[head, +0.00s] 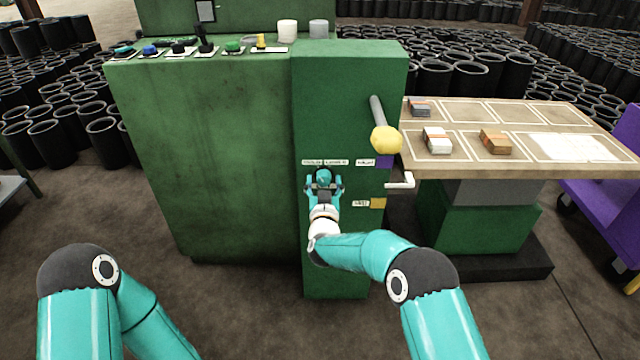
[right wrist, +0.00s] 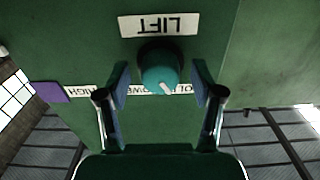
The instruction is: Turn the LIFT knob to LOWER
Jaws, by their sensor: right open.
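The LIFT knob (right wrist: 160,72) is a round teal knob with a white pointer, on the green machine front (head: 345,90). In the right wrist view it sits by a white LIFT label (right wrist: 158,25), upside down there, with a label strip (right wrist: 182,88) partly hidden behind it. The pointer aims down and slightly right in that view. My right gripper (right wrist: 160,85) is open, with one finger on each side of the knob; I cannot tell whether they touch it. In the head view my right gripper (head: 324,182) covers part of the knob. My left gripper is out of view.
A yellow-balled lever (head: 385,139) sticks out above and right of the knob. A white handle (head: 400,181) juts from the right side. A table (head: 465,155) with small stacks stands at right, beside a purple cart (head: 605,190). Several controls line the machine's top left.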

